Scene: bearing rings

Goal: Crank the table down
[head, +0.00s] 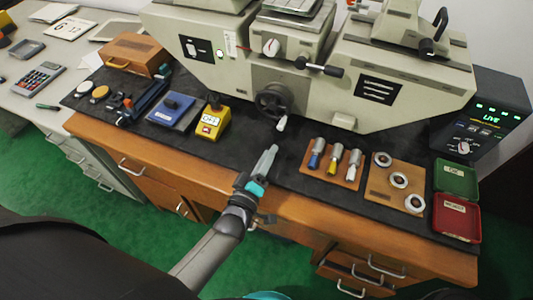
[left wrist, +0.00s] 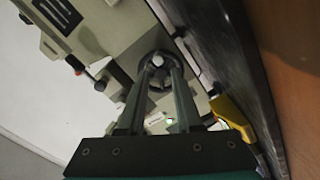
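The handwheel (head: 275,100) is a dark spoked wheel on the front of the pale grey machine. Its light crank handle (head: 281,123) sits at the lower right of the rim. The machine's table (head: 291,7) is at the top of the centre block, partly cut off by the picture edge. My left gripper (head: 270,157) points up at the wheel from below, short of the crank handle and apart from it in the head view. In the left wrist view the two fingers are parted, with the handwheel (left wrist: 157,72) seen beyond and between their tips. My right gripper is not seen.
On the dark bench mat, a yellow box (head: 210,122) and a blue case (head: 171,110) stand left of the wheel. Right of it are a wooden block with several plungers (head: 334,161), a ring board (head: 397,188) and a red tray (head: 456,219).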

